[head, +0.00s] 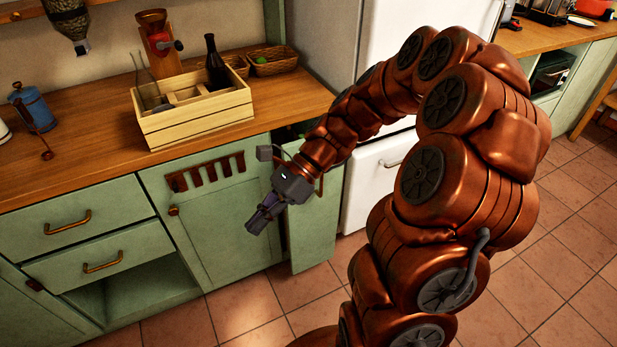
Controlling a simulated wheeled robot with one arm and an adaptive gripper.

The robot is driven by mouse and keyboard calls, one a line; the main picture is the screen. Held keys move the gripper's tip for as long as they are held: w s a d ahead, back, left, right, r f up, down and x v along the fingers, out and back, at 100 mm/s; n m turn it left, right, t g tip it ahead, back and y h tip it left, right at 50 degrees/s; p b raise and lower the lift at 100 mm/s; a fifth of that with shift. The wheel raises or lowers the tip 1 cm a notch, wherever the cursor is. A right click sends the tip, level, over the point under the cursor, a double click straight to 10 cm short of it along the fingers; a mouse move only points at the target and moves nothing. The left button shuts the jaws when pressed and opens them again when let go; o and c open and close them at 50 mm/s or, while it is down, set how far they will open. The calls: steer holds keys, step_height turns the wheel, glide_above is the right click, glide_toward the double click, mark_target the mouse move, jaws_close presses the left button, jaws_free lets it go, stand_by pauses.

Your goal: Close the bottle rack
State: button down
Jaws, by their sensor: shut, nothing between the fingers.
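The bottle rack looks to be the narrow pull-out unit between the green cabinet and the fridge. Its tall green front panel (313,232) stands out ahead of the cabinet fronts, so the rack is open. A dark gap shows behind it below the counter; my arm and gripper hide much of the rack, and I cannot make out its contents. My gripper (254,222) is shut and empty. It points down and left, and in the picture it lies just left of the panel, over the green cabinet door. I cannot tell whether it touches the panel.
The white fridge (365,185) stands close on the right. A wooden crate with bottles (195,125) sits on the counter (90,160) above. The tiled floor (250,305) in front is clear.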

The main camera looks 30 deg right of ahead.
steer(key=w+d+f+m+t+y+b, duration=0.1)
steer(key=w+d+f+m+t, duration=0.25)
steer(key=d+m, duration=0.3)
steer(key=w+d+f+m+t+y, duration=0.1)
steer(key=w+d+f+m+t, duration=0.25)
steer(key=d+m, duration=0.3)
steer(key=w+d+f+m+t+y+b, duration=0.1)
steer(key=w+d+f+m+t, duration=0.25)
steer(key=d+m, duration=0.3)
steer(key=s+d+f+m+t+h, duration=0.25)
steer(key=d+f+m+t, duration=0.35)
steer(key=d, duration=0.4)
steer(key=w+a+m+g+b, duration=0.1)
steer(key=w+a, duration=0.5)
steer(key=w, duration=0.6)
steer(key=shift+r+b, duration=0.25)
steer(key=shift+b, duration=0.1)
